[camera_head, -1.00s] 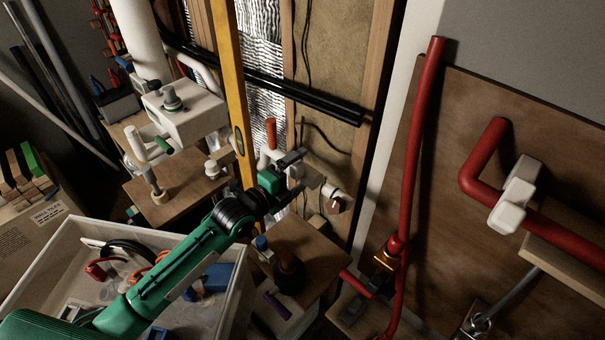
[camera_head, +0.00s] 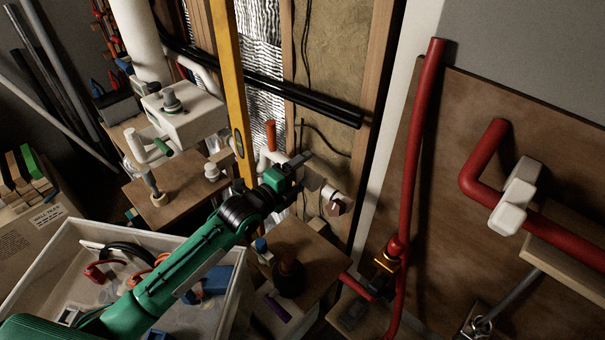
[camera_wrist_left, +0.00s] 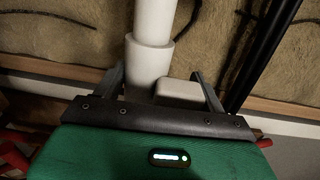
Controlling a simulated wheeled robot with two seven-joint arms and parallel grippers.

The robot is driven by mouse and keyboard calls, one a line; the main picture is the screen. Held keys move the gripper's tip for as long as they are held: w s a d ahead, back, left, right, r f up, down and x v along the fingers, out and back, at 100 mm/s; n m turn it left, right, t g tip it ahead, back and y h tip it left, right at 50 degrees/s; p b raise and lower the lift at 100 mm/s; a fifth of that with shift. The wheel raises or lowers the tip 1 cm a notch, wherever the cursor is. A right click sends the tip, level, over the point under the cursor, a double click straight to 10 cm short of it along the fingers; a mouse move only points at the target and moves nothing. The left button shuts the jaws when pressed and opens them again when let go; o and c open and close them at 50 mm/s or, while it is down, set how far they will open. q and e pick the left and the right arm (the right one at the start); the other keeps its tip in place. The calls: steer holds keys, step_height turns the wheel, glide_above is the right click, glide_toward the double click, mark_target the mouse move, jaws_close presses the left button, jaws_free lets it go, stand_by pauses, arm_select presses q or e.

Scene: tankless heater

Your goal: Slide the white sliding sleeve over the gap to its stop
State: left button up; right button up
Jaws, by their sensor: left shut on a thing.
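A wide white sleeve (camera_wrist_left: 148,62) sits around a narrower white pipe (camera_wrist_left: 154,20) in the left wrist view. The sleeve's rim shows as a step below the narrow pipe. My left gripper (camera_wrist_left: 160,74) has one finger on each side, shut with the sleeve and a pale block (camera_wrist_left: 180,93) between the fingers. The block is beside the sleeve; whether they are joined I cannot tell. In the head view my left gripper (camera_head: 298,168) is at the white pipework by the wall, and its wrist hides most of the sleeve. The gap and the stop cannot be made out. My right gripper is out of view.
A yellow level (camera_head: 234,100) stands upright just left of the gripper. A black pipe (camera_head: 300,98) runs behind it. A dark bottle (camera_head: 290,278) stands on a wooden box below. A white bin (camera_head: 75,235) lies under the arm, and red pipes (camera_head: 425,130) are to the right.

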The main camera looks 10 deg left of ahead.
arm_select(q)
steer(key=shift+s+d, duration=0.1)
steer(key=shift+d, duration=0.05)
steer(key=shift+s+d, duration=0.2)
steer(key=shift+d, duration=0.15)
steer(key=shift+s+d+f+p, duration=0.1)
steer(key=shift+s+d+p, duration=0.3)
steer(key=shift+d+p, duration=0.1)
steer(key=shift+s+d+p, duration=0.2)
steer(key=shift+s+d, duration=0.15)
steer(key=shift+d, duration=0.2)
steer(key=shift+s+d+p, duration=0.2)
steer(key=shift+s+d, duration=0.15)
steer(key=shift+d, duration=0.2)
steer(key=shift+s+d+f, duration=0.1)
steer(key=shift+s+d, duration=0.05)
steer(key=shift+d, duration=0.05)
steer(key=o, duration=1.3)
steer(key=shift+c, duration=0.2)
